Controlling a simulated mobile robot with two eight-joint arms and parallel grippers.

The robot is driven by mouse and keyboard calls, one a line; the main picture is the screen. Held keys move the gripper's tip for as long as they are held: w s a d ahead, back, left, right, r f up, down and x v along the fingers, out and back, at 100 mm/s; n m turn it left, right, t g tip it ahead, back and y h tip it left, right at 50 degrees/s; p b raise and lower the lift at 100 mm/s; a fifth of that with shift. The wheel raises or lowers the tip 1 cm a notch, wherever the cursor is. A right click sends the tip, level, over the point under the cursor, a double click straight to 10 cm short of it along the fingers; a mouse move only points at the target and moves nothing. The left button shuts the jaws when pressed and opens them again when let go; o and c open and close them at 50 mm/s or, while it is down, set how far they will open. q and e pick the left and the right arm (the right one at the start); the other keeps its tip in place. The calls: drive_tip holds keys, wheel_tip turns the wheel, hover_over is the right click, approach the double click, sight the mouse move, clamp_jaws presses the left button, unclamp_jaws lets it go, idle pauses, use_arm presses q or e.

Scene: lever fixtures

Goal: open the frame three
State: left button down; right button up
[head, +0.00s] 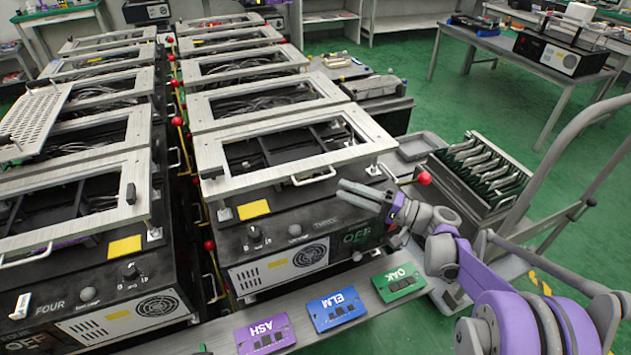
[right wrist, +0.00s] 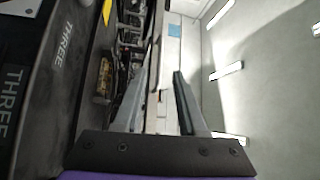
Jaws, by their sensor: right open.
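The black fixture marked THREE (head: 285,235) stands in the middle of the head view, its front panel reading OFF. Its pale metal frame (head: 215,185) lies flat on top around a dark opening, with a small handle (head: 313,178) on the front edge. A red-knobbed lever (head: 424,178) is at its right side and another red knob (head: 209,245) at its left. My right gripper (head: 341,190) is open and empty, in front of the frame's front right part, fingers pointing left. In the right wrist view, the open fingers (right wrist: 158,75) show beside the THREE lettering (right wrist: 66,42). My left gripper is not in view.
Fixture FOUR (head: 110,290) stands to the left, with more framed fixtures behind both. A front ledge holds purple ASH (head: 265,334), blue ELM (head: 335,309) and green OAK (head: 399,283) plates. A rack of boards (head: 480,170) stands at right.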

sight(316, 179)
drive_tip(key=x, duration=0.8)
drive_tip(key=shift+w+a, duration=0.15)
drive_tip(key=shift+a, duration=0.2)
clamp_jaws()
idle(0.9)
